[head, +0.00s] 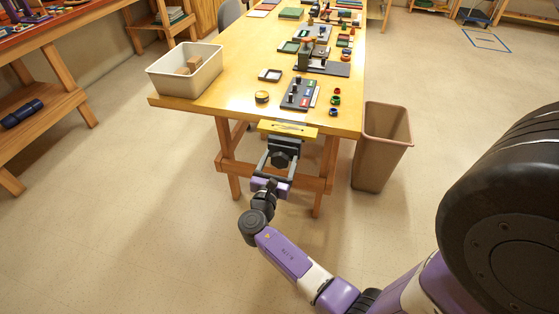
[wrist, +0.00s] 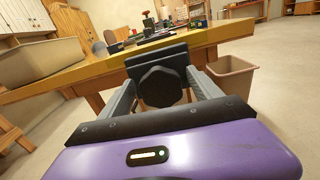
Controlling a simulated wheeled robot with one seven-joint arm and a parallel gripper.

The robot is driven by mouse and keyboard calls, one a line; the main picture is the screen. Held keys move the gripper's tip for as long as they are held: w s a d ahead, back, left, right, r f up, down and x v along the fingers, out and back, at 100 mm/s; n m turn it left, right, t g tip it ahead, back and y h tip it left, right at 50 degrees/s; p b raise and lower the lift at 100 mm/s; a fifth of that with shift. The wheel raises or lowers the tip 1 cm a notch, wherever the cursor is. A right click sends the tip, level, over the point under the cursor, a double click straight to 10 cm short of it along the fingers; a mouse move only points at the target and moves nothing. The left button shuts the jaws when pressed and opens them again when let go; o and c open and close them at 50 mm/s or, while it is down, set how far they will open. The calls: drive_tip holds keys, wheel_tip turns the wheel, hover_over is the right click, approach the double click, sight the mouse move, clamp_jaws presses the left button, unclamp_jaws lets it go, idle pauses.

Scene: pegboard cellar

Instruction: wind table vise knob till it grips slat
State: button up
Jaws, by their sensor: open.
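The table vise (head: 283,143) is dark grey and mounted at the near edge of the wooden table. Its dark faceted knob (wrist: 160,87) faces me in the wrist view and also shows in the head view (head: 281,159). A yellow slat (head: 288,130) lies flat at the top of the vise, by the table edge. My gripper (wrist: 158,92) is open, with one finger on each side of the knob. I cannot tell whether the fingers touch it. The gap between the slat and the vise jaws is too small to judge.
A white bin (head: 186,84) with wooden blocks stands on the table's left corner. A brown waste bin (head: 403,146) stands on the floor right of the table. A panel with switches (head: 300,93) and several small items lie on the tabletop. The floor in front is clear.

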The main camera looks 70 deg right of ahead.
drive_tip(key=c, duration=1.4)
drive_tip(key=shift+o, duration=0.2)
